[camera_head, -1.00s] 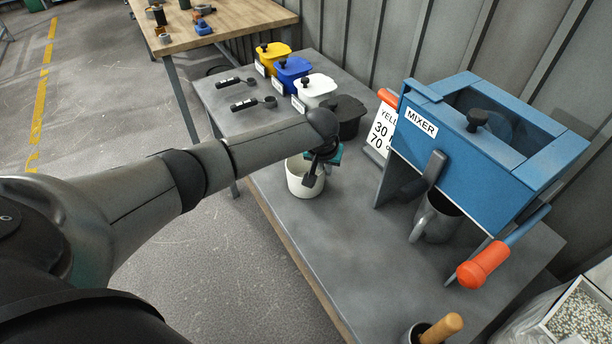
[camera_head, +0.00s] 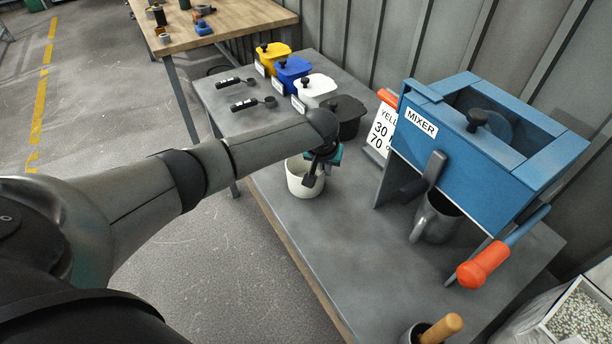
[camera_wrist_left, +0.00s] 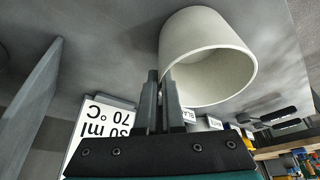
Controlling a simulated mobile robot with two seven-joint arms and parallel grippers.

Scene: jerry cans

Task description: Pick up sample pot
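The sample pot, a white round pot (camera_head: 294,180), stands near the table's left edge in the head view. It seems to be on the table; I cannot tell whether it is slightly lifted. My left gripper (camera_head: 312,178) reaches down at the pot's rim from above. In the left wrist view the pot (camera_wrist_left: 205,30) fills the upper middle with its opening facing me. The left gripper's fingers (camera_wrist_left: 161,92) are close together, one on each side of the pot's wall, with the wall between them. My right gripper is not in view.
A blue mixer (camera_head: 470,150) with orange-red handles stands at the right, a grey jug (camera_head: 437,222) under it. A white sign (camera_head: 381,130) stands behind the pot. Lidded yellow, blue, white and black tubs (camera_head: 316,88) line the back. The table's front middle (camera_head: 350,250) is clear.

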